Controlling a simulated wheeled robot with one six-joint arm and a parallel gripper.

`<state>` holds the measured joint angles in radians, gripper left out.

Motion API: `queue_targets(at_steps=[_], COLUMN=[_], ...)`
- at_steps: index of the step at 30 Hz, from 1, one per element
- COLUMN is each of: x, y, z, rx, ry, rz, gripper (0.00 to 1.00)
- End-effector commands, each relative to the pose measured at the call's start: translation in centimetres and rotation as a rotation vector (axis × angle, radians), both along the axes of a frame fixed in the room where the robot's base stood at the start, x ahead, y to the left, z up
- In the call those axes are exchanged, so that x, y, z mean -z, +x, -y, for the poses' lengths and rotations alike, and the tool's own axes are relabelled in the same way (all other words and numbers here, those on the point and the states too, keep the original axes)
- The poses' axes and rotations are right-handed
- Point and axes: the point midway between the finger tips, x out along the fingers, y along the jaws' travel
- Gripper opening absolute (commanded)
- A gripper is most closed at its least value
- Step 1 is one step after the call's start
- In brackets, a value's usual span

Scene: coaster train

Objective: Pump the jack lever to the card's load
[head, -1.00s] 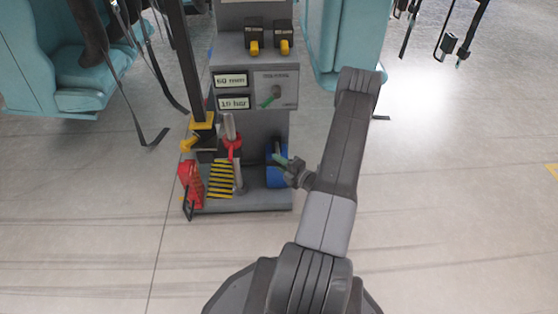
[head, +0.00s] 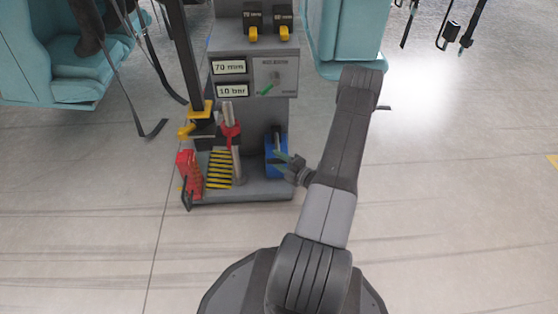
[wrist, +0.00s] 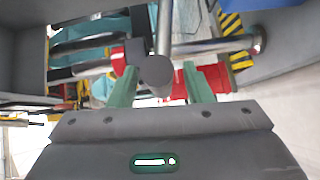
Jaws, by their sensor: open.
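A grey station carries two readout plates, the upper reading "70 mm" (head: 229,67) and the lower appearing to read "10 bar" (head: 232,90). A blue unit (head: 270,158) stands low on the station's right. My gripper (head: 283,158) is beside it, with green fingers. In the wrist view, a grey rod with a dark round end (wrist: 156,74), seemingly the jack lever, lies between my gripper's (wrist: 160,88) spread fingers. Contact cannot be told.
A silver post with a red collar (head: 231,134) and a yellow-black striped block (head: 219,170) stand left of the blue unit. A red part (head: 190,175) is at the base's left edge. Teal seats (head: 70,55) with hanging straps are behind. The floor in front is clear.

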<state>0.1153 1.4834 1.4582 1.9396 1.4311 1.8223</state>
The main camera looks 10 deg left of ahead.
Motion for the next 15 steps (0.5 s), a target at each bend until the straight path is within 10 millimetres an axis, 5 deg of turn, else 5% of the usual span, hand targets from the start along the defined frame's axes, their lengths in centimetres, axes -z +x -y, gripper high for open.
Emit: queue_targets(at_steps=[15], x=[-0.9], y=[-4.5], z=[8.5], rx=[0.006], ry=[0.001], rz=[-0.001], gripper=[0.45])
